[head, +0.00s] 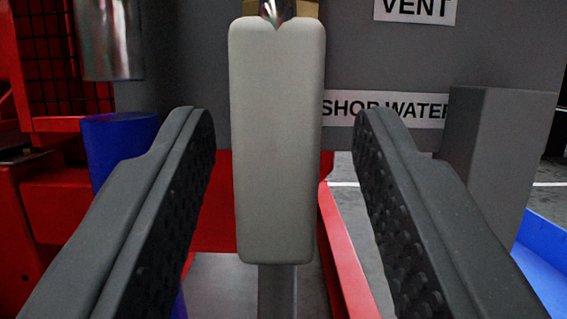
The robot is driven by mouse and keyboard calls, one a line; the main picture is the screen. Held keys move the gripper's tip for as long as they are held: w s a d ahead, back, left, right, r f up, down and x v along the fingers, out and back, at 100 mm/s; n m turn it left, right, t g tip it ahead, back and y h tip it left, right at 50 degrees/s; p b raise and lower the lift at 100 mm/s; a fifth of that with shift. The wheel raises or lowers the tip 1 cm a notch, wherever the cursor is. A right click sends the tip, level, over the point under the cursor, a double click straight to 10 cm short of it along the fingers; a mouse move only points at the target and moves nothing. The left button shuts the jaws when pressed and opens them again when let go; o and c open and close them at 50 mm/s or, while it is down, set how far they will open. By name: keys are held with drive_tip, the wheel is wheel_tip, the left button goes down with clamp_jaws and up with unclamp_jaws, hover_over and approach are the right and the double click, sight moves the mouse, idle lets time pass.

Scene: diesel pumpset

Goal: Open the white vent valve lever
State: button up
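The white vent valve lever (278,140) hangs straight down in the middle of the head view, its flat face towards me. Its top meets a shiny metal and brass-coloured fitting (283,10), cut off by the upper edge. My gripper (284,125) is open, with one dark padded finger to the left of the lever and one to the right. A gap shows between each finger and the lever, so neither appears to touch it. How far the fingertips reach in depth relative to the lever is hard to tell.
A grey panel behind carries a "VENT" label (415,10) and a "SHOP WATER" label (385,108). A grey block (497,150) stands at right. A blue cylinder (115,148), a metal cylinder (107,38) and red framework (50,205) are at left. A grey post (278,292) shows below the lever.

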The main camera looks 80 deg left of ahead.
drive_tip(key=shift+d, duration=0.1)
drive_tip(key=w+p+v, duration=0.1)
drive_tip(key=p+v, duration=0.1)
drive_tip(key=v, duration=1.1)
drive_tip(key=shift+s+d+p, duration=0.3)
drive_tip(key=shift+s+p, duration=0.05)
drive_tip(key=shift+s, duration=0.15)
drive_tip(key=shift+f, duration=0.2)
